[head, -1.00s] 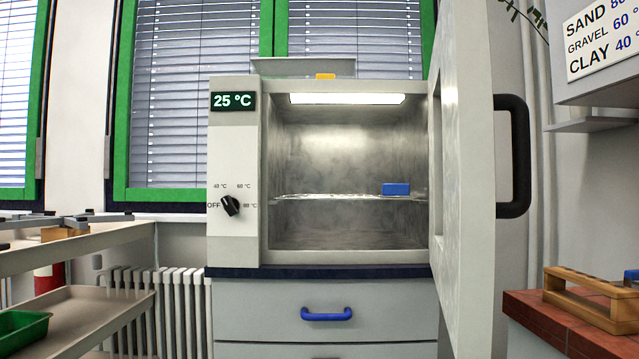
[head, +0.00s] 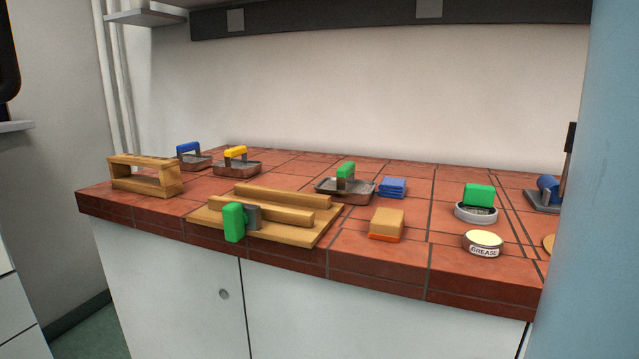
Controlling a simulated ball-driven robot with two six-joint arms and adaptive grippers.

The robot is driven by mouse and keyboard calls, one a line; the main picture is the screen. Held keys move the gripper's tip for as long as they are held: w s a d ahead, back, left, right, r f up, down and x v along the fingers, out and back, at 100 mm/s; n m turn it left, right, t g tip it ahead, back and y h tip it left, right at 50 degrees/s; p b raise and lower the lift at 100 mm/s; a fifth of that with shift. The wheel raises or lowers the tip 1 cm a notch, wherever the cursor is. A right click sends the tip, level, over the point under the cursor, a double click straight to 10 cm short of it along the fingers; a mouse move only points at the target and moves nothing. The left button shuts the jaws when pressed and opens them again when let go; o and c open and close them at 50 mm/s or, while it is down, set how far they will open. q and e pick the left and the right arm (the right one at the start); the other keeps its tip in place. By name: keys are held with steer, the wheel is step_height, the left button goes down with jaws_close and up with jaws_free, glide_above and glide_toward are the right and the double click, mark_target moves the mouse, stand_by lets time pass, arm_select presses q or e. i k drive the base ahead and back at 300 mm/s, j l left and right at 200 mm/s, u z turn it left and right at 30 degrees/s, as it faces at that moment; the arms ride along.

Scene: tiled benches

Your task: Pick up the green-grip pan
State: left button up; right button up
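The green-grip pan (head: 329,189) is a shallow grey metal pan with a green grip on an upright bracket. It sits upright on the red tiled bench (head: 290,170), right of the middle in the head view, just behind the right end of a wooden board. Two similar pans stand farther left: one with a yellow grip (head: 236,153) and one with a blue grip (head: 188,148). Neither of my grippers is in view.
The wooden board with rails (head: 316,236) holds a green-ended piece (head: 234,222). Nearby are a wooden rack (head: 144,188), blue stack (head: 392,188), tan-orange block (head: 387,222), green block (head: 479,194) on a round dish and grease tin (head: 483,240). A pale blue surface covers the right edge.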

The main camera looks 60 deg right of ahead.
mark_target(342, 189)
steer(key=z, duration=1.9)
steer(key=j+z, duration=0.2)
steer(key=z, duration=0.2)
steer(key=j+z, duration=0.2)
steer(key=z, duration=0.25)
steer(key=k+j+z, duration=0.1)
steer(key=z, duration=0.3)
steer(key=j, duration=0.1)
